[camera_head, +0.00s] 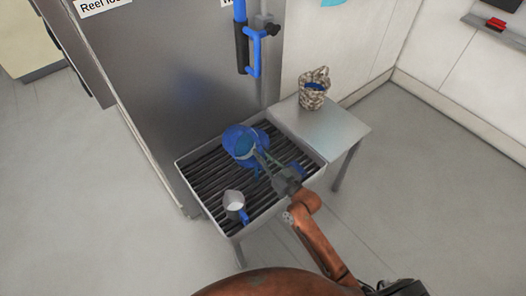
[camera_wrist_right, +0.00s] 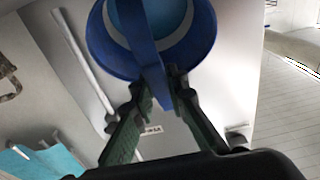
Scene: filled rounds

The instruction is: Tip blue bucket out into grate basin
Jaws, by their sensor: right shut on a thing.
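The blue bucket (camera_head: 233,134) is over the far part of the grate basin (camera_head: 196,202) in the head view. It looks tilted, with its mouth turned toward the camera and pale blue showing inside. My right gripper (camera_head: 258,157) reaches it from the lower right. In the right wrist view the two fingers (camera_wrist_right: 160,88) are closed on the blue strap-like handle of the bucket (camera_wrist_right: 110,50), whose round opening shows light blue inside. A bluish patch shows below the bucket's rim; I cannot tell whether it is liquid. My left gripper is not in view.
A metal jug (camera_head: 233,199) with a blue handle stands on the grate at the near side. A woven basket (camera_head: 314,90) with something blue inside stands on the metal side table (camera_head: 325,125). A tall grey metal cabinet (camera_head: 190,80) rises behind the basin.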

